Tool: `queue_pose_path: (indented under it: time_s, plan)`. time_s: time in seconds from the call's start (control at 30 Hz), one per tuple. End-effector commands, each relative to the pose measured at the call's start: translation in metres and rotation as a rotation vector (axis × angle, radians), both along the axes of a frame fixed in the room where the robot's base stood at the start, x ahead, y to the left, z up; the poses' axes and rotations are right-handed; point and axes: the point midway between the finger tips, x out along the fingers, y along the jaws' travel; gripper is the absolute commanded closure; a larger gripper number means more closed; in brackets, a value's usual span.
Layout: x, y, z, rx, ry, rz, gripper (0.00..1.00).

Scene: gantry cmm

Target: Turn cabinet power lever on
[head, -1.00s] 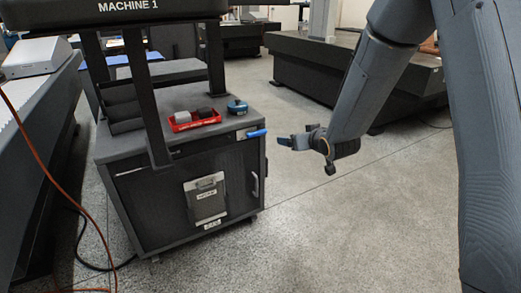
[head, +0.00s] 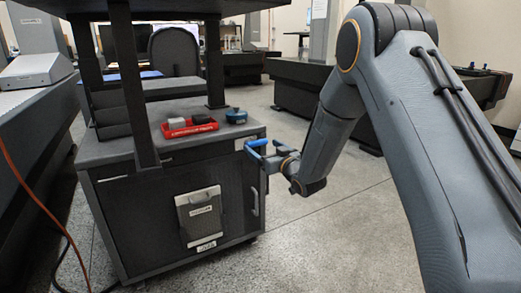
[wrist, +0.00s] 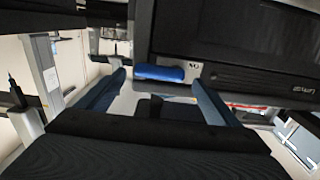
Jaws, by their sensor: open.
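The power lever is a bright blue handle (head: 257,142) at the top right front corner of the dark cabinet (head: 150,212). In the wrist view the lever (wrist: 160,73) is a short blue bar lying crosswise between my fingertips, beside a small plate whose lettering appears upside down. My gripper (head: 258,151) is at the lever with its fingers apart. In the wrist view my gripper (wrist: 160,82) is open, one finger on each side of the lever, with visible gaps. I cannot tell whether any part touches it.
A red tray (head: 190,128) with small blocks and a round teal object (head: 236,116) sit on the cabinet top. A dark post (head: 143,85) rises in front of it. A clipboard-like panel (head: 201,216) and a grey handle (head: 255,201) are on the front. Floor to the right is open.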

Motion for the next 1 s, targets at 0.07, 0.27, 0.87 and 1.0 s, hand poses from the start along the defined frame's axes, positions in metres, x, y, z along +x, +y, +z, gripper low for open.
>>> queue_pose_path:
  time_s: [0.07, 0.27, 0.87, 1.0]
  plan:
    - [0.010, 0.006, -0.002, 0.000, -0.001, 0.000, 0.14]
    - [0.021, 0.014, -0.001, -0.001, 0.001, 0.000, 0.14]
    - [0.022, 0.015, 0.000, -0.001, 0.002, -0.001, 0.68]
    - [0.022, 0.016, 0.000, 0.001, 0.003, 0.001, 0.72]
